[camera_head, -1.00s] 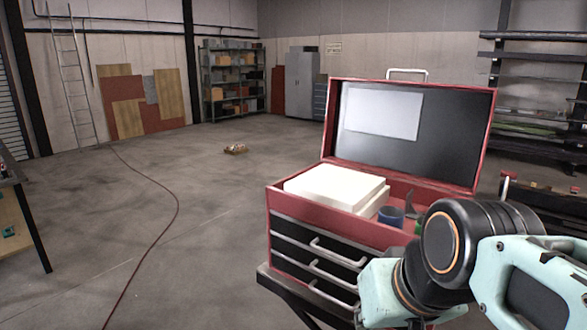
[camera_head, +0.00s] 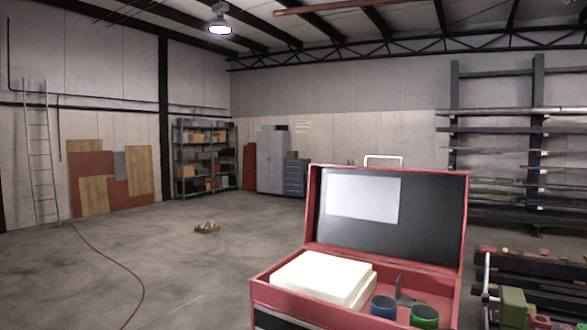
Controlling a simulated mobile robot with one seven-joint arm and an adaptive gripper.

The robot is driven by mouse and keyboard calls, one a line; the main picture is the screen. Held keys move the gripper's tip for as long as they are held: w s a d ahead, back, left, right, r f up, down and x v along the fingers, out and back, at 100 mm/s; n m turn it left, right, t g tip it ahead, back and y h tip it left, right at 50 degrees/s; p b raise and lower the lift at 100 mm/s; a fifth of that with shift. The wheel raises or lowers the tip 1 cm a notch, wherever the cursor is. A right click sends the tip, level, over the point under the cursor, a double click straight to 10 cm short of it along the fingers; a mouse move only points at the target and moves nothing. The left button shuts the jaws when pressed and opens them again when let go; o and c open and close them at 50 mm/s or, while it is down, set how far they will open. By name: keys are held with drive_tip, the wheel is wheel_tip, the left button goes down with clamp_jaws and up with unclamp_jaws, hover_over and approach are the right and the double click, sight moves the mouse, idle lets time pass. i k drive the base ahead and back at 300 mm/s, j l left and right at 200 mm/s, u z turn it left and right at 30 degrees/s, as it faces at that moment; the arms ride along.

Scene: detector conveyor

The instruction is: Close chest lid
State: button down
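A red tool chest (camera_head: 275,303) stands at the lower right of the head view, its lower part cut off by the bottom edge. Its lid (camera_head: 437,219) is up, with a dark inner face, a pale sheet (camera_head: 362,198) stuck on it and a metal handle (camera_head: 384,160) on top. In the open top tray lie a stack of white blocks or pads (camera_head: 318,277), a blue cup-like item (camera_head: 384,306), a green one (camera_head: 424,315) and a dark tool (camera_head: 402,291). My gripper and arm are not in this view.
Racks with long stock (camera_head: 500,130) and a low cluttered stand (camera_head: 530,285) are on the right. A small box of items (camera_head: 207,228) sits on the open floor. A red hose (camera_head: 125,270) runs along the floor at the left. Shelves and cabinets line the back wall.

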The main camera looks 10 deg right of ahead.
sight(416, 219)
drive_tip(key=i+j+u, duration=0.2)
drive_tip(key=j, duration=0.15)
drive_tip(key=i+j+u, duration=0.2)
drive_tip(key=j, duration=0.15)
drive_tip(key=i+j+u, duration=0.2)
drive_tip(key=i, duration=0.2)
drive_tip(key=i+j+u, duration=0.2)
drive_tip(key=i, duration=0.25)
drive_tip(key=i+j+z, duration=0.1)
drive_tip(key=i+z, duration=0.25)
drive_tip(key=i+j+z, duration=0.35)
drive_tip(key=i, duration=0.2)
drive_tip(key=i+z, duration=0.15)
drive_tip(key=z, duration=0.3)
drive_tip(key=i+j+z, duration=0.1)
drive_tip(key=z, duration=0.35)
drive_tip(key=i+j+z, duration=0.1)
drive_tip(key=z, duration=0.35)
drive_tip(key=i+j+z, duration=0.2)
drive_tip(key=z, duration=0.25)
drive_tip(key=i+j+z, duration=0.1)
drive_tip(key=z, duration=0.3)
drive_tip(key=i+j+z, duration=0.1)
drive_tip(key=j+z, duration=0.55)
drive_tip(key=z, duration=0.2)
